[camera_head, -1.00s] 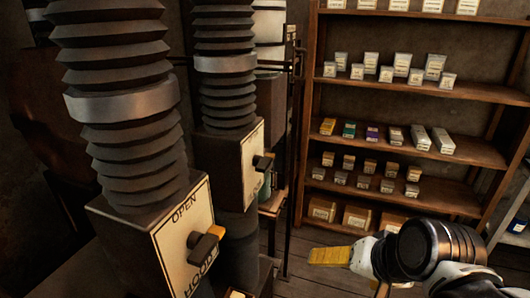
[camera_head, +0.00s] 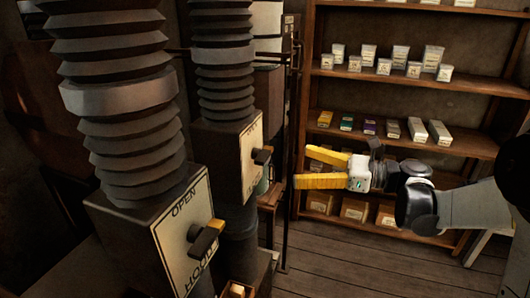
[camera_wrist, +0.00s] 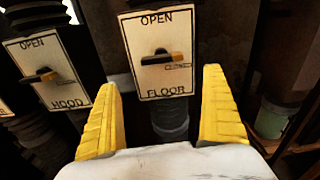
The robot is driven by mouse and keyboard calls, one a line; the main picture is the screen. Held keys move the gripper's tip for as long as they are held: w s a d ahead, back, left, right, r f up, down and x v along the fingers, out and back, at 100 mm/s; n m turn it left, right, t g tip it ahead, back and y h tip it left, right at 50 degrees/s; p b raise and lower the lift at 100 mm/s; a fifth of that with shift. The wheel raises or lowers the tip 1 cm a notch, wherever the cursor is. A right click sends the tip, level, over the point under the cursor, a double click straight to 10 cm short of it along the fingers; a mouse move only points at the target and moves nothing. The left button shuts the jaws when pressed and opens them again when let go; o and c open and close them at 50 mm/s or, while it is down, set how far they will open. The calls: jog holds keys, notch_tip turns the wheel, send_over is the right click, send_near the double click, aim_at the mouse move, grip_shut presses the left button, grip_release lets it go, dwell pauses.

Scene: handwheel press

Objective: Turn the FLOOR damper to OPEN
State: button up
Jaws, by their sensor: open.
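The FLOOR damper panel (camera_wrist: 157,84) is cream, with OPEN at its top and FLOOR at its bottom. It faces the wrist view straight ahead. Its dark lever (camera_wrist: 160,59) has an orange tip pointing right, roughly level, not at OPEN. In the head view the FLOOR box (camera_head: 217,162) is the farther one under a bellows duct, with its lever (camera_head: 262,156) sticking out. My gripper (camera_head: 303,166) is open and empty, to the right of this lever and apart from it. In the wrist view its yellow fingers (camera_wrist: 160,84) stand wide, below and either side of the lever.
The nearer HOOD box (camera_head: 172,232) has a similar lever (camera_head: 207,238); its panel also shows at left in the wrist view (camera_wrist: 42,70). A shelf (camera_head: 470,145) with small boxes stands behind my arm. The wooden floor (camera_head: 335,262) below is clear.

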aim_at(269, 156)
jog(key=shift+m+y, duration=0.3)
jog(key=b+x, duration=0.1)
jog(key=x, duration=0.2)
jog(key=b+x, duration=0.1)
jog(key=x, duration=0.3)
jog(key=b+x, duration=0.1)
jog(key=x, duration=0.2)
jog(key=shift+w+a+r, duration=0.1)
jog(key=shift+w+r, duration=0.1)
jog(key=shift+w, duration=0.2)
jog(key=c, duration=1.2)
